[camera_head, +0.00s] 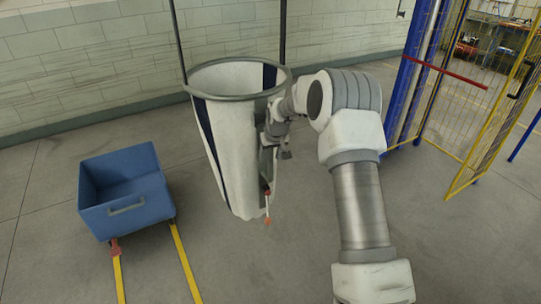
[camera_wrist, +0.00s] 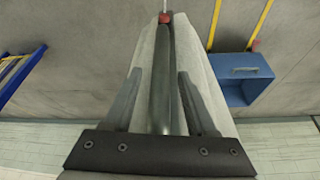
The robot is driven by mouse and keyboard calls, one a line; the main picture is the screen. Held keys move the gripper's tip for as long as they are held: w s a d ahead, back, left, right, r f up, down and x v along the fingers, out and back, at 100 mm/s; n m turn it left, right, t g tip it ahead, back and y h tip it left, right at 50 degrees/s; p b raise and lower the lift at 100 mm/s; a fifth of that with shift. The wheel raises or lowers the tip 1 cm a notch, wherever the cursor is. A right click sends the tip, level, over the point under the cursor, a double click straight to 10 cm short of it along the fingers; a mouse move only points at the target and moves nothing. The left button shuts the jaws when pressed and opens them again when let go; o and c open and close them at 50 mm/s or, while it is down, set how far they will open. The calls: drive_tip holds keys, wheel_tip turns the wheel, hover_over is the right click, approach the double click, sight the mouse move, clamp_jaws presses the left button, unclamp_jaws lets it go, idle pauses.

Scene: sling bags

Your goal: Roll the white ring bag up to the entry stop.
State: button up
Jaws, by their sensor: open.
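The white ring bag (camera_head: 226,140) hangs tall in the middle of the head view, with dark blue stripes and a grey ring (camera_head: 212,95) around its open top. A red-tipped piece (camera_head: 267,221) hangs low at its right side. My gripper (camera_head: 277,152) is at the bag's right side. In the wrist view my gripper (camera_wrist: 160,78) is open, its fingers on either side of a dark upright strip (camera_wrist: 163,60) in front of the white bag (camera_wrist: 196,62). Contact cannot be told. I cannot make out the entry stop.
A blue bin (camera_head: 127,190) stands left of the bag, by yellow floor lines (camera_head: 184,262); it also shows in the wrist view (camera_wrist: 241,78). A yellow mesh gate (camera_head: 490,120) and blue posts (camera_head: 409,75) stand at right. A block wall (camera_head: 100,60) is behind.

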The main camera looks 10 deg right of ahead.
clamp_jaws()
idle(1.4)
